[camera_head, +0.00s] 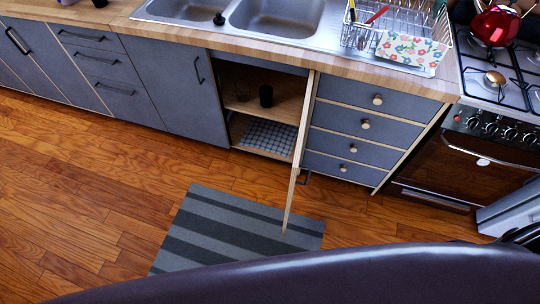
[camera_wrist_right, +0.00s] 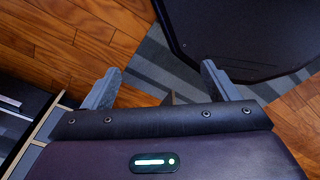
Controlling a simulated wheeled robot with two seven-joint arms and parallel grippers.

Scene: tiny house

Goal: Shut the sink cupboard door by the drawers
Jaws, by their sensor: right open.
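The sink cupboard door (camera_head: 302,140) stands wide open, seen almost edge-on, jutting out from the cabinet toward me over the striped mat. The open cupboard (camera_head: 270,78) shows wooden shelves, with a dark cup and a checked cloth inside. The drawers (camera_head: 366,124) with round knobs are just right of the door and are shut. In the right wrist view my right gripper (camera_wrist_right: 160,86) is open, its fingers wide apart over the floor and mat. A small brown piece shows between the fingers; I cannot tell what it is. My left gripper is not in view.
A striped grey mat (camera_head: 225,225) lies on the wooden floor below the door. The stove with its oven (camera_head: 465,165) stands right of the drawers. The counter holds a sink (camera_head: 277,15) and a dish rack (camera_head: 395,30). The floor at left is clear.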

